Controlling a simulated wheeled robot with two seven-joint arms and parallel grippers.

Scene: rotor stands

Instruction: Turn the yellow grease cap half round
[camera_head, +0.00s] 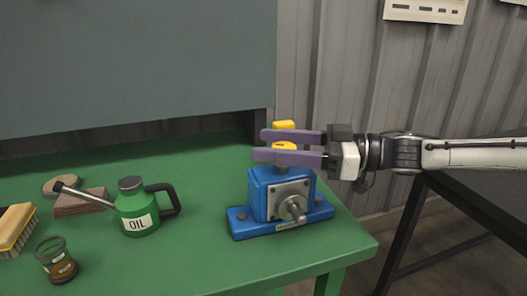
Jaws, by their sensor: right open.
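The yellow grease cap (285,145) sits above a blue gearbox-like stand (258,194) on the green table. A second yellow part (285,125) shows just behind and above it; I cannot tell whether both belong to one cap. My right gripper (263,145) reaches in from the right, level, just above the blue stand. Its two purple fingers are apart, one passing in front of the yellow, the other across it, hiding part of it. I cannot tell whether the fingers touch the cap. My left gripper is not in view.
A green oil can (136,213) stands left of the blue stand. The green table (200,262) ends right of the stand. A dark table (480,200) is at right.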

